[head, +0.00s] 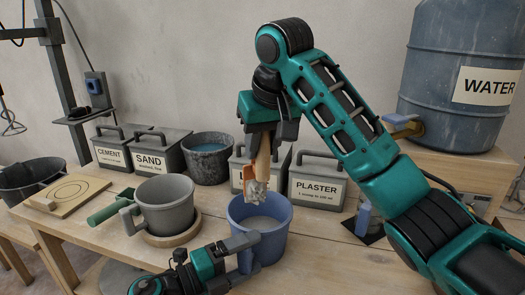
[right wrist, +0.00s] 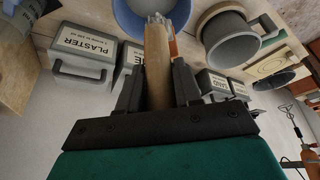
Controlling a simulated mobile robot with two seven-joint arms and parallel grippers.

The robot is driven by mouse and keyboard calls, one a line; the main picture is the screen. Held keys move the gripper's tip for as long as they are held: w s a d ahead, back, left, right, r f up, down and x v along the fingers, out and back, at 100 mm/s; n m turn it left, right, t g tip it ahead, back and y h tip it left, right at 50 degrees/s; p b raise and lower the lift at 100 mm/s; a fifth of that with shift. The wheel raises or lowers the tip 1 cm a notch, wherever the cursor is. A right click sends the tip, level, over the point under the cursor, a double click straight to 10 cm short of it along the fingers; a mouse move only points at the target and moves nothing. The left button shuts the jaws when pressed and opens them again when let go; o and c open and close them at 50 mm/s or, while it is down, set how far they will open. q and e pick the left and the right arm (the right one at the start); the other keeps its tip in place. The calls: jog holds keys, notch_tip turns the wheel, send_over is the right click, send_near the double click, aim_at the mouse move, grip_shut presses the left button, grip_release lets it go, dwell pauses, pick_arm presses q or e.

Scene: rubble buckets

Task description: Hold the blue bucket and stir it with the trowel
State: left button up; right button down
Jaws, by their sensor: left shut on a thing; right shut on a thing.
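The blue bucket (head: 279,240) stands near the table's front edge with a pale grey mix inside. My left gripper (head: 247,257) is shut on the bucket's near left side; the exact contact is partly hidden. My right gripper (head: 263,140) is shut on the wooden handle of the trowel (head: 264,160), held upright over the bucket. The trowel's lower end is grey and clotted, with an orange part beside it, at about the rim; I cannot tell whether it touches the mix. The trowel handle (right wrist: 157,65) and bucket rim (right wrist: 128,22) also show in the right wrist view.
A grey mug-like pot (head: 165,208) stands on a round wooden board left of the bucket. Behind are the cement (head: 112,160), sand (head: 150,162) and plaster (head: 317,190) boxes and a dark water bucket (head: 208,165). A water barrel (head: 440,100) stands right.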

jog(key=shift+r, duration=0.1)
dwell(0.3)
jog(key=shift+r, duration=2.45)
pick_arm(q)
jog(key=o, duration=0.9)
